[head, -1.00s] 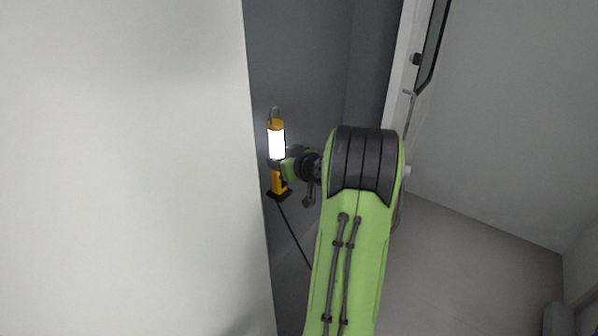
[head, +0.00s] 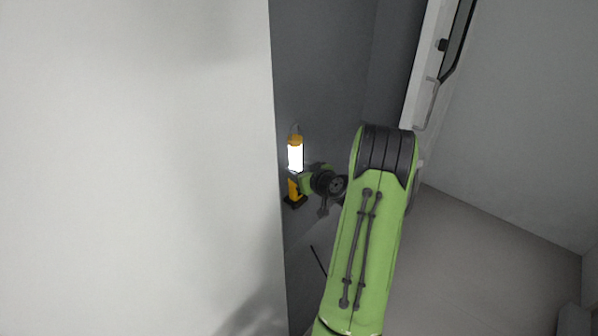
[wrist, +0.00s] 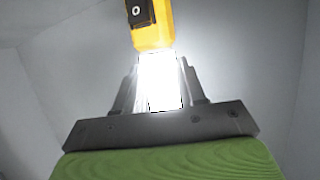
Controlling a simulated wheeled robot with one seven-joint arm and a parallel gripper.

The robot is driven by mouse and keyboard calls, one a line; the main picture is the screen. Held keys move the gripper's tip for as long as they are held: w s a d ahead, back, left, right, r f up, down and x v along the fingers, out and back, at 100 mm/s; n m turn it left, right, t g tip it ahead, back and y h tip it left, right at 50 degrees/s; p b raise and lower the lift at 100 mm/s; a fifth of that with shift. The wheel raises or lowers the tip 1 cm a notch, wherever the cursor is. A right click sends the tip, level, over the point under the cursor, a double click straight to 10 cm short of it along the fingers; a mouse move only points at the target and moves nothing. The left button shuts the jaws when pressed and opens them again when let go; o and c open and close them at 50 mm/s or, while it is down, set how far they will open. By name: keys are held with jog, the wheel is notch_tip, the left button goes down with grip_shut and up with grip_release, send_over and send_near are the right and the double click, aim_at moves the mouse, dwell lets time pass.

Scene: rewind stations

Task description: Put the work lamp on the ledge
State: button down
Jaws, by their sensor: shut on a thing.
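The work lamp (head: 295,155) is yellow with a bright lit white section, a hook on top and a dark square base. It stands roughly upright in the head view, beside the edge of a pale wall. My gripper (head: 297,178) is shut on its middle, with my green arm reaching in from the right. In the wrist view the glowing part of the lamp (wrist: 160,80) sits between the fingers of my gripper (wrist: 160,85), and its yellow body with a black switch shows above. I cannot make out the ledge in either view.
A large pale wall (head: 130,160) fills the left of the head view. A dark grey panel (head: 325,70) lies behind the lamp. A white door or frame with a handle (head: 432,100) is at the upper right. Bare floor (head: 460,260) shows at the lower right.

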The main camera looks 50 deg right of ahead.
jog(key=c, duration=0.7)
grip_release()
jog(key=shift+o, duration=0.2)
jog(key=shift+s+r+p, duration=0.2)
jog(key=shift+p, duration=0.1)
jog(key=b+v, duration=0.2)
jog(key=v, duration=0.9)
jog(key=shift+s, duration=0.3)
jog(key=shift+a, duration=0.1)
